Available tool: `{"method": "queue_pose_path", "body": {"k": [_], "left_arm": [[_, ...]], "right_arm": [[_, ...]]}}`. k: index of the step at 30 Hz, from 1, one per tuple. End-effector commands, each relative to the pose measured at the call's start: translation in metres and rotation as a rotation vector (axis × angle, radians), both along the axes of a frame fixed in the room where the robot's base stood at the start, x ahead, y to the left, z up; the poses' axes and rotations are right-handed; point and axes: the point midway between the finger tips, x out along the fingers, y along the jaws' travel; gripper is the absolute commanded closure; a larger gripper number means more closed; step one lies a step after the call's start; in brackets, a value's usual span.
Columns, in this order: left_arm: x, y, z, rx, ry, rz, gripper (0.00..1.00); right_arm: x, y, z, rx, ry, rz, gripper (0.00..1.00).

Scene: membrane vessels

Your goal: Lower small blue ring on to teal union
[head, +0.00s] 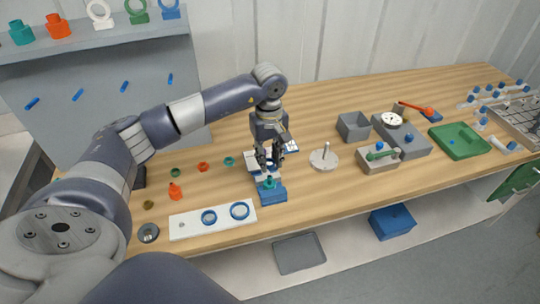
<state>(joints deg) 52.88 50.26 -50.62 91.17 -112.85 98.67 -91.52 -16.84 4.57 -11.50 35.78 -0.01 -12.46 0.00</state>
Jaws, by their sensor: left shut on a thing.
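My left gripper (269,168) points down over a blue block (272,195) near the front of the bench. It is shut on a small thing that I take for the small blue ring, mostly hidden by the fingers. The teal union (268,184) stands upright on the blue block, just under the fingertips. I cannot tell whether the ring touches the union. My right gripper is not in view.
A round grey disc with a peg (324,160) and a grey box (354,127) stand to the right. Small coloured parts lie at left, including an orange bottle-shaped one (175,191).

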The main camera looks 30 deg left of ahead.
Motion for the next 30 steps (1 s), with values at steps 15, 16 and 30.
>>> {"method": "queue_pose_path", "body": {"k": [15, 16, 30], "left_arm": [[-0.001, -0.001, -0.033, 0.000, 0.001, -0.005, 0.83], [-0.001, -0.001, -0.036, 0.000, 0.001, -0.005, 0.83], [0.000, -0.001, -0.069, 0.000, 0.001, -0.005, 0.83]], "right_arm": [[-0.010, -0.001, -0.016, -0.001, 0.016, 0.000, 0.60], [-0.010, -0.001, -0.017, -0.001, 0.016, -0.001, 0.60], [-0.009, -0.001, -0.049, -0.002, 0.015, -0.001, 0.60]]}}
